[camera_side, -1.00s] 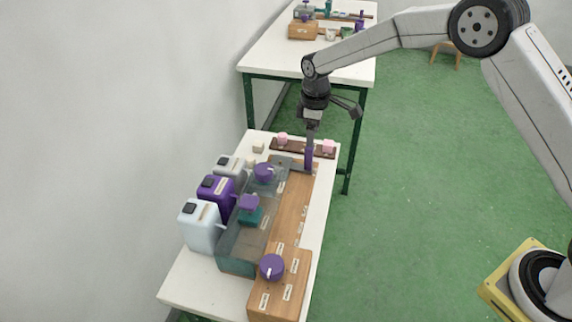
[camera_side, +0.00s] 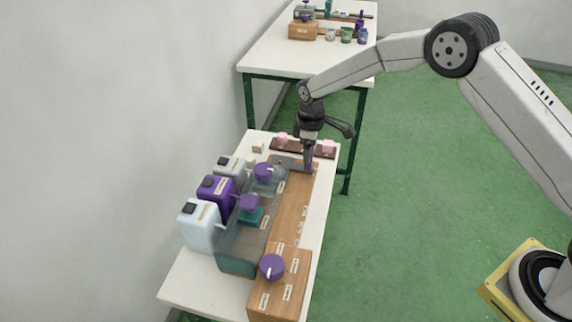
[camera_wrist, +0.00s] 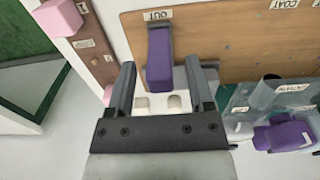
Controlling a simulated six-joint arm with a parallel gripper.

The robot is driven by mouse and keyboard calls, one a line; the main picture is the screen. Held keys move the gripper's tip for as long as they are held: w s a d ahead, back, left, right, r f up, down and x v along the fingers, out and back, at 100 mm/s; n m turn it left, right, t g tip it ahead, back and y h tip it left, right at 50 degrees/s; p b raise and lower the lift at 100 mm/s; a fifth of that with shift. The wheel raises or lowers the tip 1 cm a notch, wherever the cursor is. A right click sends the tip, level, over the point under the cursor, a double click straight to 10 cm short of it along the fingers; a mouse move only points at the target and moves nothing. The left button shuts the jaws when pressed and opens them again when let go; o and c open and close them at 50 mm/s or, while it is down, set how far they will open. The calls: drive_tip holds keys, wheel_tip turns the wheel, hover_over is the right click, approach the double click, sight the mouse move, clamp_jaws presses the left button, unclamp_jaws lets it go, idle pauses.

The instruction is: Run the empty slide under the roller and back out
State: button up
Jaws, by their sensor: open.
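A purple upright handle (camera_wrist: 159,55) stands beside the "OUT" label on the wooden board (camera_wrist: 220,35). In the side view its lower end (camera_side: 308,167) shows under my gripper (camera_side: 308,158), at the board's far end. My gripper (camera_wrist: 160,66) is open, with one finger on each side of the handle and gaps between. A grey plate (camera_side: 288,162) lies beside the handle, perhaps the slide; much of it is hidden. A grey translucent housing (camera_side: 238,262) with purple knobs (camera_side: 264,172) runs along the board's left. I cannot make out the roller itself.
Three bottles, white (camera_side: 199,228), purple (camera_side: 214,190) and grey (camera_side: 230,168), stand left of the housing. A wooden block (camera_side: 285,290) with a purple knob is at the near end. A dark strip (camera_side: 305,150) with pink blocks lies behind my gripper.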

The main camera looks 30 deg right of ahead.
drive_tip(key=shift+f, duration=1)
clamp_jaws()
idle(0.8)
